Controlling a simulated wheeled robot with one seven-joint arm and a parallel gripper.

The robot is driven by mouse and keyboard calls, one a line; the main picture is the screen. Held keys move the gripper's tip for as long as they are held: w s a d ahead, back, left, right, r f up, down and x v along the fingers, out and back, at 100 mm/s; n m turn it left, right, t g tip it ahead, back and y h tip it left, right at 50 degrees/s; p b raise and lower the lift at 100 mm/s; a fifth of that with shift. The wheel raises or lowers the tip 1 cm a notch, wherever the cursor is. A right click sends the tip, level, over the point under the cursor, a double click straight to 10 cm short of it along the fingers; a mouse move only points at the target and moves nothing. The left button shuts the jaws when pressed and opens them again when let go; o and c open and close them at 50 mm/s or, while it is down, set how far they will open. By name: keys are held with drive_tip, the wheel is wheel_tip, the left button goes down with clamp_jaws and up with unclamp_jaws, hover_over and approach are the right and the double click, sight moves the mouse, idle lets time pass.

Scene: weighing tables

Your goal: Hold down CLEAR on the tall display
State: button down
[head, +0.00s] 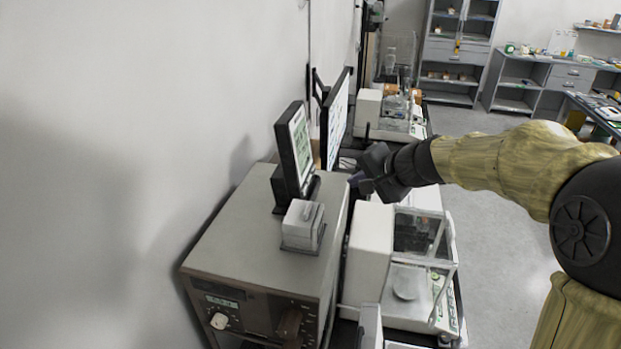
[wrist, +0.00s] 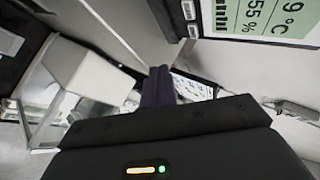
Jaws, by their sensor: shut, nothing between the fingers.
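The tall display (head: 293,146) has a black frame and a pale green screen. It stands upright in a dark base on the grey instrument. In the wrist view its screen (wrist: 265,18) fills the top right, showing large "°C" and "%" figures. Two small light buttons (wrist: 188,10) sit on its black bezel; no CLEAR label is readable. My gripper (head: 357,180) is shut and empty, to the right of the display and apart from it. In the wrist view its dark fingertips (wrist: 158,85) are together, below and left of the buttons.
A small white box (head: 303,226) stands on the grey instrument (head: 240,230) before the display. A large monitor (head: 337,120) is just behind. Balances with glass shields (head: 420,235) stand to the right. The white wall is close on the left.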

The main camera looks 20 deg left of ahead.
sight(309, 180)
drive_tip(key=shift+s+a+f+p, duration=0.1)
drive_tip(key=shift+a+f+p, duration=0.1)
drive_tip(key=shift+a, duration=0.95)
drive_tip(key=shift+s+a+f+p, duration=0.1)
drive_tip(key=shift+a+p, duration=0.05)
drive_tip(key=shift+a, duration=0.95)
drive_tip(key=shift+s+a+f+p, duration=0.1)
drive_tip(key=shift+a+f+p, duration=0.1)
drive_tip(key=shift+a, duration=0.95)
drive_tip(key=shift+w, duration=0.1)
drive_tip(key=shift+d, duration=0.1)
drive_tip(key=shift+r, duration=0.1)
drive_tip(key=shift+a, duration=0.6)
drive_tip(key=shift+s, duration=0.2)
drive_tip(key=shift+w, duration=0.15)
